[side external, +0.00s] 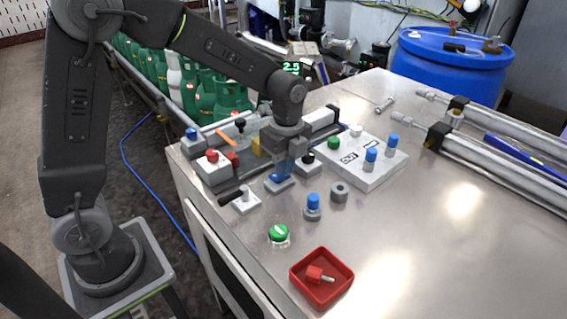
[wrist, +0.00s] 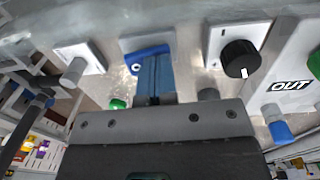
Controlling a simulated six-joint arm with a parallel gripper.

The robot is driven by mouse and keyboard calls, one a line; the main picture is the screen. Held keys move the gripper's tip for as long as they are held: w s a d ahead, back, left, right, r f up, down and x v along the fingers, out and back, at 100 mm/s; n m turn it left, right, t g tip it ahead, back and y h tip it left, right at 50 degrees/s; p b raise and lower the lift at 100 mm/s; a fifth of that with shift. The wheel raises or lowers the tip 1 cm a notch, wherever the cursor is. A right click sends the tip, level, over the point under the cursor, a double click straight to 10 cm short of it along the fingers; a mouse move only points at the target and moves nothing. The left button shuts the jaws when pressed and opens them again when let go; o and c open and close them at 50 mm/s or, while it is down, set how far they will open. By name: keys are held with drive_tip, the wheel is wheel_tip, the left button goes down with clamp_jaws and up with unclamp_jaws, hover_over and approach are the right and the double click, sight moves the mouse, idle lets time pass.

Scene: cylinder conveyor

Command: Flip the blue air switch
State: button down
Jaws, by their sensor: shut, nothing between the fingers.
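The blue air switch (side external: 275,179) sits on a small light grey plate on the steel bench. Its blue part also shows in the wrist view (wrist: 135,59), at the upper middle, partly hidden by my fingers. My gripper (side external: 284,172) points down right over the switch plate, with its blue fingers shut and nothing held. In the wrist view, the fingers (wrist: 153,72) stand closed together just beside the blue part. I cannot tell whether they touch it or which way the switch is set.
A black knob (side external: 308,157) stands close right of my gripper. A black-handled lever (side external: 232,198) and red-button box (side external: 212,166) lie to the left. A blue-topped cylinder (side external: 313,203), green button (side external: 278,233) and red tray (side external: 322,297) are in front. A white IN/OUT block (side external: 375,178) stands right.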

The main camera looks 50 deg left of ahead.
drive_tip(key=shift+s+f, duration=0.1)
drive_tip(key=shift+s, duration=0.15)
drive_tip(key=shift+s+r, duration=0.25)
drive_tip(key=shift+s, duration=0.4)
wheel_tip(320, 180, up, 14)
drive_tip(key=w, duration=0.2)
drive_tip(key=shift+w, duration=0.15)
drive_tip(key=shift+f, duration=0.1)
drive_tip(key=s+a+f+n+t, duration=0.1)
drive_tip(key=s+n+t, duration=0.5)
drive_tip(key=s+n, duration=1.2)
drive_tip(key=shift+s+f, duration=0.3)
drive_tip(key=shift+f, duration=0.35)
